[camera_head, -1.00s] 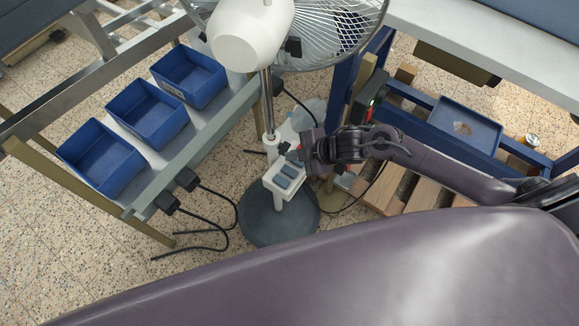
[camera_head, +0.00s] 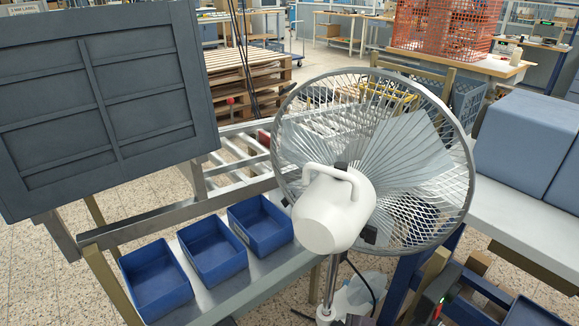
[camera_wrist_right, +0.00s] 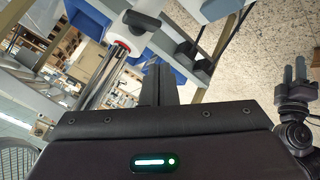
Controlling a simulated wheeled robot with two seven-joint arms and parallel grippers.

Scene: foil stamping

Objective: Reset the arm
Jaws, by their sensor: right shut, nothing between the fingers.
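My right gripper (camera_wrist_right: 160,85) shows in the right wrist view, its two dark fingers together and nothing between them. The fan's metal pole (camera_wrist_right: 98,80) stands to the left of the fingers, with a white, red-ringed collar (camera_wrist_right: 118,42) on it. In the head view the white-bodied fan (camera_head: 335,208) with its wire grille stands upright at centre right. The right gripper cannot be made out clearly there. A dark gripper-like part (camera_wrist_right: 294,85) at the right edge of the wrist view may be my left gripper; its jaw state is unclear.
Three blue bins (camera_head: 202,245) stand in a row on a grey shelf left of the fan. A dark panel (camera_head: 105,100) rises at the left. A light worktop (camera_head: 520,205) with blue-grey blocks (camera_head: 525,135) is at the right. Pallets (camera_head: 245,75) stand behind.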

